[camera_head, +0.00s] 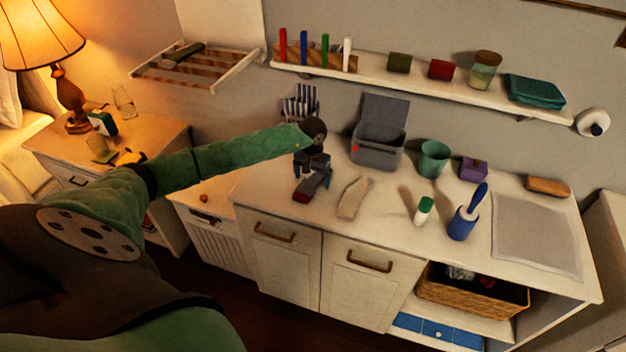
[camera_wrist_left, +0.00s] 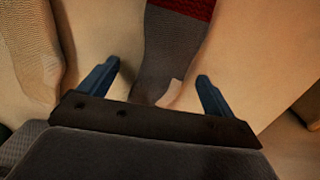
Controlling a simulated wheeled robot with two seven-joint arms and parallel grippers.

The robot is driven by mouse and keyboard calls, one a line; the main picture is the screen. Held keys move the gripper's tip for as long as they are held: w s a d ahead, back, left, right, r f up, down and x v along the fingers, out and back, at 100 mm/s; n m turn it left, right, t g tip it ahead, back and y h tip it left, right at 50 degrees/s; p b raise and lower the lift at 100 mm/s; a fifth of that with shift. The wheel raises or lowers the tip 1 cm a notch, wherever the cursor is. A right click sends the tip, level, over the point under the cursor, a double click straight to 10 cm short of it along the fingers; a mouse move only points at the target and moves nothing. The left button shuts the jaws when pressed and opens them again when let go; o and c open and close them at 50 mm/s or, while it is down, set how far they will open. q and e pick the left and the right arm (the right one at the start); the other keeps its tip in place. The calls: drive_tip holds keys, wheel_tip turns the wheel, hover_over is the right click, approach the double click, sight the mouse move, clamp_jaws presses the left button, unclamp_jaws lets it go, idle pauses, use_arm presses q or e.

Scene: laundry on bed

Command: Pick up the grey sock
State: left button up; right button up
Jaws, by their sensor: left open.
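The grey sock (camera_head: 316,184) lies on the white countertop, with a dark red end toward the front edge. My left gripper (camera_head: 311,172) is over its back part and hides some of it. In the left wrist view the grey sock (camera_wrist_left: 172,50) runs away from between the two blue fingers of the open left gripper (camera_wrist_left: 157,75), its red band at the top edge. Neither finger visibly touches it; the exact height above it is unclear. My right gripper is in neither view.
A beige sock (camera_head: 353,197) lies just right of the grey one. A grey open-lidded box (camera_head: 377,153), a green cup (camera_head: 433,159) and a blue lint roller (camera_head: 464,222) stand farther right. A striped item (camera_head: 300,103) is behind the gripper. A shelf (camera_head: 420,84) hangs above.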

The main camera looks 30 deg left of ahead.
use_arm(q)
drive_tip(key=shift+f, duration=0.1)
drive_tip(key=c, duration=1.1)
drive_tip(key=shift+o, duration=0.2)
